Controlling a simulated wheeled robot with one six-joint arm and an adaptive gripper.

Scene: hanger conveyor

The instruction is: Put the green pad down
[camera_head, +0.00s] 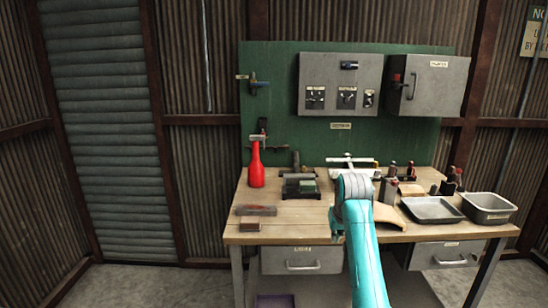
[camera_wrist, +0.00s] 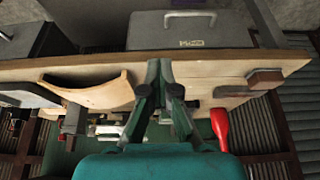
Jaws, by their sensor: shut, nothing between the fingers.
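A small dull-green block, which looks like the green pad (camera_head: 308,186), sits in a dark holder (camera_head: 290,193) on the workbench, left of my arm. It is small in the picture and I cannot make out its details. My gripper (camera_wrist: 160,68) shows in the wrist view with its fingers together and nothing between them. It is near the bench's front edge, in front of the drawer. In the head view my arm hides most of the gripper. I cannot pick out the pad in the wrist view.
The wooden bench (camera_head: 275,229) carries a red bottle (camera_head: 257,168), a brown block (camera_head: 257,210), a curved tan piece (camera_head: 388,214) and two grey trays (camera_head: 432,217) (camera_head: 489,216) at right. Small tools stand behind.

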